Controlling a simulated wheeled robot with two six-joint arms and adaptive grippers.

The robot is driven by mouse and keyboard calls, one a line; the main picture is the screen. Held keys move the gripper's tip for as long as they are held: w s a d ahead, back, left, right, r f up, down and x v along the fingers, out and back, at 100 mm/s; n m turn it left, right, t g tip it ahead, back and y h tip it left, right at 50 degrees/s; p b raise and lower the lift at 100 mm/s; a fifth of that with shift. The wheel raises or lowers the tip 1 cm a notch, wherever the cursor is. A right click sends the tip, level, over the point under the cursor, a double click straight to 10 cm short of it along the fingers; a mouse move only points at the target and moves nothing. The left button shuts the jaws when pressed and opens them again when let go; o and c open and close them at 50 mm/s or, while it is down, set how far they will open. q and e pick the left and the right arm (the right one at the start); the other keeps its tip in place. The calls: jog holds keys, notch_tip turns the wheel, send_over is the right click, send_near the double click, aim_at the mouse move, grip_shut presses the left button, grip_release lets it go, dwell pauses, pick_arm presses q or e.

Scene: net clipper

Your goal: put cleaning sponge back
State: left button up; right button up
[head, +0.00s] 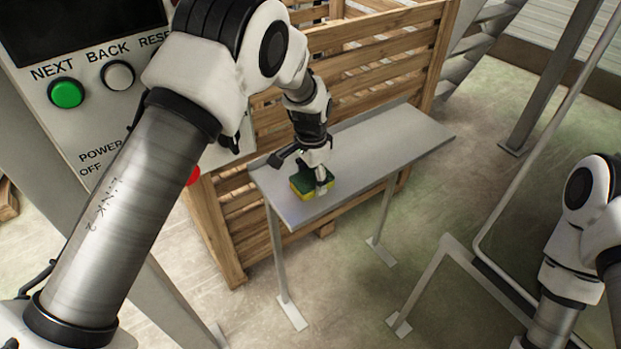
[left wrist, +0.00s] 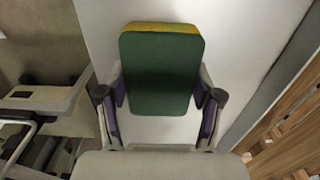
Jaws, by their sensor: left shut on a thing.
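The cleaning sponge (head: 301,185), green on one face and yellow on the other, is at the left end of a narrow grey table (head: 385,145). In the left wrist view the sponge (left wrist: 160,72) shows its green face, with a yellow edge at the top. My left gripper (head: 318,178) is shut on the sponge, with one finger on each side of it (left wrist: 158,100). I cannot tell whether the sponge touches the table top. My right arm shows at the right edge of the head view, but its gripper is out of the picture.
A wooden slatted crate (head: 380,50) stands right behind the table. A control panel (head: 85,85) with a green button (head: 66,93) and a red knob (head: 192,176) is at the left. Metal frame tubes (head: 450,250) stand to the right. The table's right part is clear.

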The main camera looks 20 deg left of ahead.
aim_at(311, 177)
pick_arm(q)
jog(key=o, duration=1.2)
notch_tip(311, 177, up, 12)
jog(key=shift+r, duration=0.15)
